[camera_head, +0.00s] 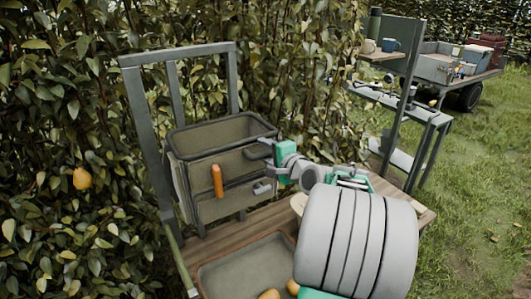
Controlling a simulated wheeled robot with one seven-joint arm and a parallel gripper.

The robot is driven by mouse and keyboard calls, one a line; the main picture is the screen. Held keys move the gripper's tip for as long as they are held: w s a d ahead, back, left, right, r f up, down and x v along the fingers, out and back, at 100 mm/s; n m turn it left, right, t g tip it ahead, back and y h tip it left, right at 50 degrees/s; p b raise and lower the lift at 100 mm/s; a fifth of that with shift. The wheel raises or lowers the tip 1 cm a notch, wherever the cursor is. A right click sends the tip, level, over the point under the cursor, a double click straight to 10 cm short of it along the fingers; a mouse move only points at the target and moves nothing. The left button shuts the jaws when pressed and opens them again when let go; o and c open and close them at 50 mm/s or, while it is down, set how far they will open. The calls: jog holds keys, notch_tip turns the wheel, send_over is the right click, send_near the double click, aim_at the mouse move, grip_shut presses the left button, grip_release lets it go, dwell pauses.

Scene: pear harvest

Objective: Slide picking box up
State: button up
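The picking box (236,166) is an open-topped grey-beige box with a dark rim. It sits upright between the posts of a grey metal frame (135,100), above a wooden deck. An orange upright handle (217,181) is on its front face. My gripper (261,170) is at the right part of the box's front, to the right of the orange handle. Its two fingers look apart, with nothing seen between them. Whether they touch the box cannot be told. My arm hides part of the deck at the right.
A shallow tray (240,266) with pears at its near edge is set in the wooden deck (228,230). Leafy hedge stands close behind and left, with a pear (82,179) hanging. A metal shelf stand (410,105) and a loaded cart (440,68) are at the right on grass.

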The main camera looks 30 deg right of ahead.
jog(key=shift+s+f, duration=0.15)
jog(key=b+v, duration=0.1)
jog(key=v, duration=0.6)
jog(key=shift+s+b, duration=0.25)
jog(key=shift+b, duration=0.15)
